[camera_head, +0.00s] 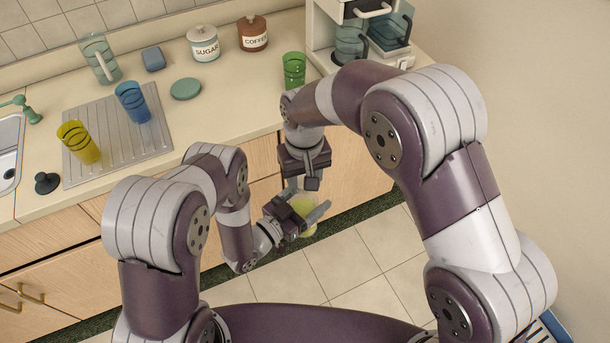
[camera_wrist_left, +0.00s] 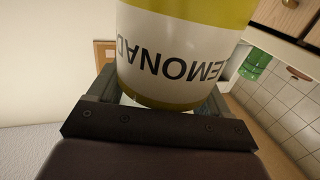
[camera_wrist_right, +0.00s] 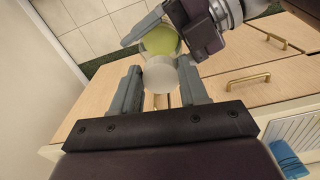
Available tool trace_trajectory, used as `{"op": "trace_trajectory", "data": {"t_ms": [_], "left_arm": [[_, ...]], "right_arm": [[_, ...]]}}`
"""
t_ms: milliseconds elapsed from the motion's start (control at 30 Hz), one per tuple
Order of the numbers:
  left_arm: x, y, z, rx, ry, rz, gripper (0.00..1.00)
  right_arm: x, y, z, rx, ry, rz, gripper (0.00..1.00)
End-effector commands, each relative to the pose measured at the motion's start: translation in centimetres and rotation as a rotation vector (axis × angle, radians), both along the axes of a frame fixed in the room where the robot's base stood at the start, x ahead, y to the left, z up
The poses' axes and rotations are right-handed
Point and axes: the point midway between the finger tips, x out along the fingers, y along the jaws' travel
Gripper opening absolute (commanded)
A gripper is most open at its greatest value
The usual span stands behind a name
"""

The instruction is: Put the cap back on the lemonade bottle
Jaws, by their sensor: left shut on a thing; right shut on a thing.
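The lemonade bottle (camera_head: 309,231) is yellow with a white label, and the label (camera_wrist_left: 180,48) fills the top of the left wrist view. My left gripper (camera_head: 306,213) is shut around the bottle and holds it in the air in front of the counter. My right gripper (camera_head: 302,184) is just above the bottle, pointing down. In the right wrist view it is shut on a round white cap (camera_wrist_right: 160,80). The yellow-green bottle (camera_wrist_right: 160,40) shows just beyond the cap, between my left fingers. I cannot tell whether cap and bottle touch. The bottle's mouth is hidden.
The counter (camera_head: 225,115) behind carries a drying mat (camera_head: 115,150) with yellow (camera_head: 78,142) and blue (camera_head: 133,102) cups, a green cup (camera_head: 294,70), canisters (camera_head: 203,43) and a coffee maker (camera_head: 355,40). Cabinet fronts stand close behind both grippers. The tiled floor (camera_head: 340,262) below is clear.

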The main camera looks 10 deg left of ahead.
Motion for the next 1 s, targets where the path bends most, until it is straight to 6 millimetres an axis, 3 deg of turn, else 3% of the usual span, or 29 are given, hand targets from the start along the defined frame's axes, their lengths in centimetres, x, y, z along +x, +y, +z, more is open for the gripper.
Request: {"op": "trace_trajectory", "data": {"t_ms": [400,600,700,800,1000], "left_arm": [[0.0,0.0,0.0,0.001,0.001,0.0,0.0],[0.0,0.0,0.0,0.001,0.001,0.0,0.0],[0.0,0.0,0.0,0.001,0.001,-0.001,0.0],[0.0,0.0,0.0,0.001,0.002,-0.001,0.0],[-0.1,0.0,0.0,0.001,0.002,-0.001,0.0]], "right_arm": [[0.5,1.0,0.0,-0.001,-0.001,-1.668,0.16],[1.0,1.0,0.0,0.0,0.001,-2.37,0.16],[1.1,0.9,0.0,0.0,0.001,-2.572,0.16],[1.2,0.9,0.0,0.0,0.001,-2.667,0.16],[1.2,0.8,0.0,0.0,0.001,-2.684,0.16]]}}
